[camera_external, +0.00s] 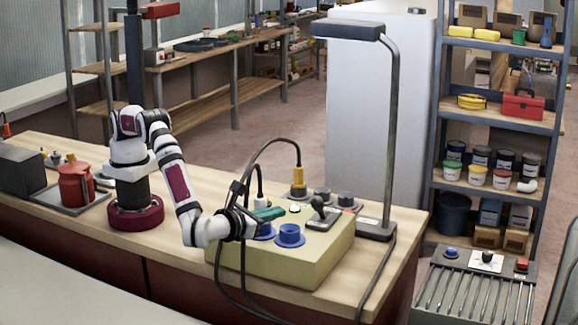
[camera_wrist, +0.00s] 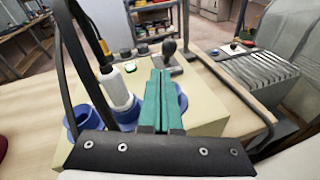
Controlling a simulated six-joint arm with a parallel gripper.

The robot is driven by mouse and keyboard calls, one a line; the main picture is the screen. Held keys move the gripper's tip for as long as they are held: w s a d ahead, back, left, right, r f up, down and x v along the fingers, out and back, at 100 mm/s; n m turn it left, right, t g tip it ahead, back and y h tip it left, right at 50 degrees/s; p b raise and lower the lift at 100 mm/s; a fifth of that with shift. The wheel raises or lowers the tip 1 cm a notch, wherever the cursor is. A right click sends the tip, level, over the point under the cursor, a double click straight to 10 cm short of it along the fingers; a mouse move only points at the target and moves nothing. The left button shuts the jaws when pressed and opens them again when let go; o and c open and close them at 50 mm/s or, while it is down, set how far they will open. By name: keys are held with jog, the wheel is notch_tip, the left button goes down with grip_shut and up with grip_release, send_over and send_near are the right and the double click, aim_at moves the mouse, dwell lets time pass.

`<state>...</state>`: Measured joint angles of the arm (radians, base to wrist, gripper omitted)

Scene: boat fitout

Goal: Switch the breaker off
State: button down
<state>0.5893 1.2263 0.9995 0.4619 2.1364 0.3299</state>
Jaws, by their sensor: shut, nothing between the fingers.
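A pale yellow box (camera_external: 285,268) stands on the bench in front of my arm. A lever switch with a dark knob (camera_external: 318,204), apparently the breaker, stands on a grey plate on its top; it also shows in the wrist view (camera_wrist: 169,47). The lever looks near upright; I cannot tell its exact setting. My gripper (camera_external: 282,211) is over the left part of the box top, its green fingers shut and empty. In the wrist view the fingers (camera_wrist: 161,75) point toward the lever, with a gap before it.
Blue round sockets (camera_external: 290,236) stand beside the gripper. A yellow plug (camera_external: 298,178) with a looping black cable rises behind it. A lamp (camera_external: 391,130) stands right of the box.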

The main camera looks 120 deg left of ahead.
aim_at(320, 209)
jog(key=shift+w+d+f+m+t, duration=0.2)
jog(key=shift+d+f+m+t, duration=0.2)
jog(key=shift+d+f, duration=0.4)
jog(key=shift+a+f, duration=0.1)
jog(key=shift+a, duration=0.05)
jog(key=x, duration=1)
jog(key=shift+a, duration=0.15)
